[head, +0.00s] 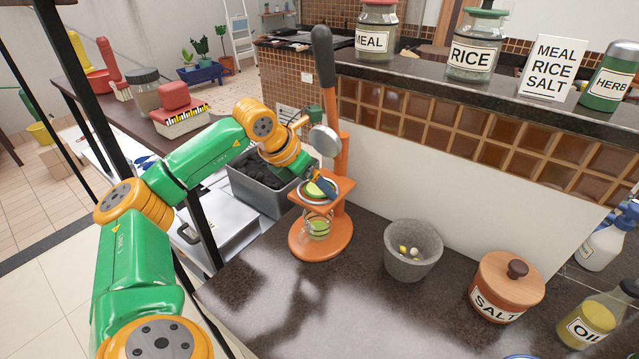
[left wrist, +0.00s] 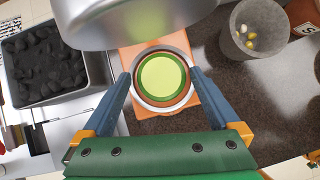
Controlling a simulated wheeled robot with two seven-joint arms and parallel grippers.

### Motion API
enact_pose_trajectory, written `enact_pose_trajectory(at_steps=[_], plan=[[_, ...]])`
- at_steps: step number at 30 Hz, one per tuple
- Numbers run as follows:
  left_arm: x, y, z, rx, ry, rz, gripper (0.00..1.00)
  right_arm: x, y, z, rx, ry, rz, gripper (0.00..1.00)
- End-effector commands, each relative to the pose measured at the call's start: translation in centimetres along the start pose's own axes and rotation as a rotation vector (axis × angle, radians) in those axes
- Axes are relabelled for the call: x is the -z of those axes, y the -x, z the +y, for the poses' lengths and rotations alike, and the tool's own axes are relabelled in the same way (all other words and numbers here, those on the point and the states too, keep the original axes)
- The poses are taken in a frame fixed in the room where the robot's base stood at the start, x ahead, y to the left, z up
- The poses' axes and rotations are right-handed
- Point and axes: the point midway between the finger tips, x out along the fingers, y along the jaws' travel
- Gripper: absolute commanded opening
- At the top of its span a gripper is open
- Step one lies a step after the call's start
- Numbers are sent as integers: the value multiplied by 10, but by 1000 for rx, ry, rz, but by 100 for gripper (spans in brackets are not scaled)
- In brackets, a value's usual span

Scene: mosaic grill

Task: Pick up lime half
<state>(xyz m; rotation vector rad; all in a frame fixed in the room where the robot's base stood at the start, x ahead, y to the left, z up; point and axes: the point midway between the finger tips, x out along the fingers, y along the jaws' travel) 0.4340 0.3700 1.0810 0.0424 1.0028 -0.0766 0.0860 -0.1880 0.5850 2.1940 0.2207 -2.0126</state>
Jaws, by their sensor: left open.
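The lime half (head: 315,190), pale green with a darker green rim, sits in the round cup of the orange press (head: 343,190). In the left wrist view the lime half (left wrist: 162,78) lies cut face toward the camera, inside a white and brown ring. My left gripper (head: 322,187) is at the press cup. Its two blue fingers are open, one on each side of the ring in the left wrist view (left wrist: 160,72). I cannot tell whether they touch it. My right gripper is not in view.
The press's metal dome (head: 324,140) hangs above the cup, close to my gripper. A glass with green contents (head: 317,228) stands below the cup. A charcoal bin (head: 262,198) is to the left, a stone mortar (head: 413,262) to the right. The front counter (head: 300,310) is clear.

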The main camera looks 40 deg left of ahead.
Motion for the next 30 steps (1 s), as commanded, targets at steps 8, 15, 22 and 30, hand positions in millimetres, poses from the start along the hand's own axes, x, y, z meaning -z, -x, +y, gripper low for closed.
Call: enact_pose_trajectory(at_steps=[8,15,22,30], plan=[[0,0,0,1,0,0,57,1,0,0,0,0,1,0],[0,0,0,1,0,-1,17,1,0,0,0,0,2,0],[-6,7,-1,2,0,-4,17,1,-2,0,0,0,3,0],[-18,76,-23,1,-7,-10,17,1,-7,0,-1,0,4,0]])
